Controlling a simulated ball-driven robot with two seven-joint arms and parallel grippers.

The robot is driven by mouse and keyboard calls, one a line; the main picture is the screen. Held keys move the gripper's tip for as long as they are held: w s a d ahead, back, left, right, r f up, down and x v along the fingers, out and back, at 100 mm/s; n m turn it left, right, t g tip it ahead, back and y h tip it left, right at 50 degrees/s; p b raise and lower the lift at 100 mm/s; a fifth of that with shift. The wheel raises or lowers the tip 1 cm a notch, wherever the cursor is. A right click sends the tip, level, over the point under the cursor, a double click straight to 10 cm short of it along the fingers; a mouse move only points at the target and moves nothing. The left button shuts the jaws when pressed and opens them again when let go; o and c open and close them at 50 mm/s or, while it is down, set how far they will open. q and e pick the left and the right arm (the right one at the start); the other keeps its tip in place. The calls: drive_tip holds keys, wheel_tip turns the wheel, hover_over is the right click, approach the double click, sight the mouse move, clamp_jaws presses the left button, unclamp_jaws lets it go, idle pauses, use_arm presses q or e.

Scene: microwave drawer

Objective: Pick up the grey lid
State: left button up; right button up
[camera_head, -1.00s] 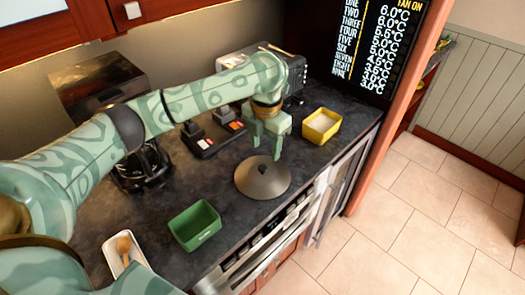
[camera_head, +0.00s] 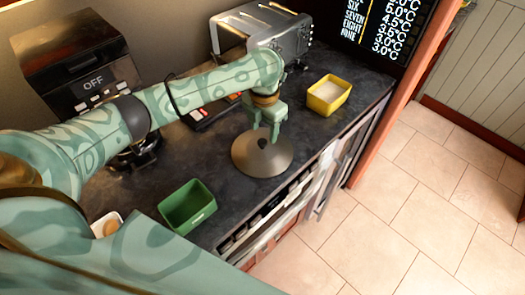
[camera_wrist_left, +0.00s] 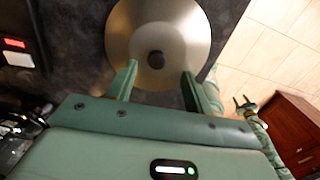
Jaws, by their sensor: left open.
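The grey lid (camera_head: 262,158), a shallow cone with a dark knob, lies on the dark counter near its front edge. It also shows in the left wrist view (camera_wrist_left: 155,28), with its knob (camera_wrist_left: 155,59) just beyond my fingers. My left gripper (camera_head: 265,133) points down over the lid, close to the knob. In the left wrist view my left gripper (camera_wrist_left: 160,76) is open, its fingers either side of the knob's line and nothing between them. Whether the fingers touch the lid cannot be told. My right gripper (camera_wrist_left: 243,101) shows small at the right, its fingers apart.
A green box (camera_head: 187,207) stands left of the lid, and a yellow box (camera_head: 328,95) with pale contents stands to the right. A toaster (camera_head: 270,30) and a black machine reading OFF (camera_head: 85,72) stand behind.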

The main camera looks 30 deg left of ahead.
sight(262, 141)
use_arm(q)
drive_tip(key=f, duration=0.1)
drive_tip(key=f+b, duration=0.1)
drive_tip(key=f, duration=0.2)
drive_tip(key=shift+a+f, duration=0.25)
drive_tip(key=shift+r, duration=0.1)
clamp_jaws()
